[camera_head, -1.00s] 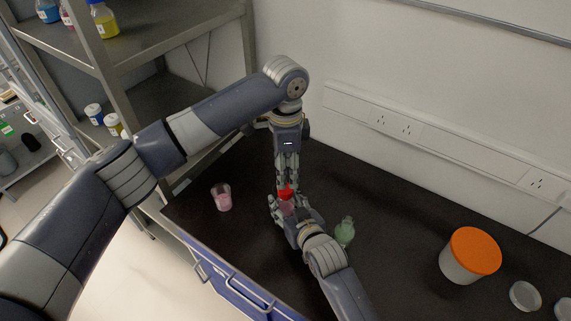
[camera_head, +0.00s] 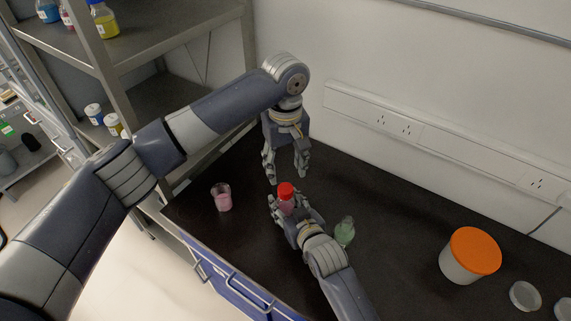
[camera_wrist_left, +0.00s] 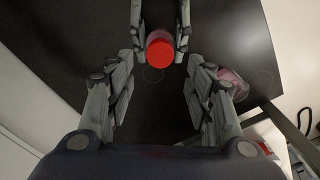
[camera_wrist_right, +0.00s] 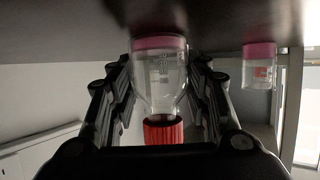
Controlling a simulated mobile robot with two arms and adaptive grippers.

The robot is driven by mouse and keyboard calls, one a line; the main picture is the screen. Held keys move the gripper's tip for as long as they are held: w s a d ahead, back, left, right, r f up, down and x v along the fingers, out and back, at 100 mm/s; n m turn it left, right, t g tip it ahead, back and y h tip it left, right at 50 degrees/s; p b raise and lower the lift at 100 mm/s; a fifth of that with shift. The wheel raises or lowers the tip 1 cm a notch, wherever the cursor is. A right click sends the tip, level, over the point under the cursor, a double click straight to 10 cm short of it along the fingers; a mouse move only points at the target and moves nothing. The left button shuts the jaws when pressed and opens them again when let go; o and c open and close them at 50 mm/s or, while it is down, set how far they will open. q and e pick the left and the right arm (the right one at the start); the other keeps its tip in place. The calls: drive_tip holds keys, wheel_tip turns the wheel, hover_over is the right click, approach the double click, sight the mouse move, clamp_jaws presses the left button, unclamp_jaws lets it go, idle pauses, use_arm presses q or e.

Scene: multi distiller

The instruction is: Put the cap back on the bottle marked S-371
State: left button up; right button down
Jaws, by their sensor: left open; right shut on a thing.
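A clear bottle (camera_wrist_right: 160,85) with pink liquid stands between the fingers of my right gripper (camera_head: 292,210), which is shut on it. A red cap (camera_head: 286,189) sits on the bottle's mouth and looks level. The cap also shows from above in the left wrist view (camera_wrist_left: 160,52) and on the neck in the right wrist view (camera_wrist_right: 163,131). My left gripper (camera_head: 286,178) is open and empty just above the cap, its fingers apart on both sides. No S-371 marking is readable on the bottle.
A beaker with pink liquid (camera_head: 222,199) stands left of the bottle. A green flask (camera_head: 345,232) is close to my right wrist. A white tub with an orange lid (camera_head: 470,257) and glass dishes (camera_head: 524,296) are at the right. The black bench (camera_head: 390,200) is clear towards the wall.

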sight(286, 188)
use_arm(q)
drive_tip(key=n, duration=0.3)
drive_tip(key=shift+r, duration=0.1)
drive_tip(key=shift+f, duration=4.05)
drive_tip(key=c, duration=1.1)
clamp_jaws()
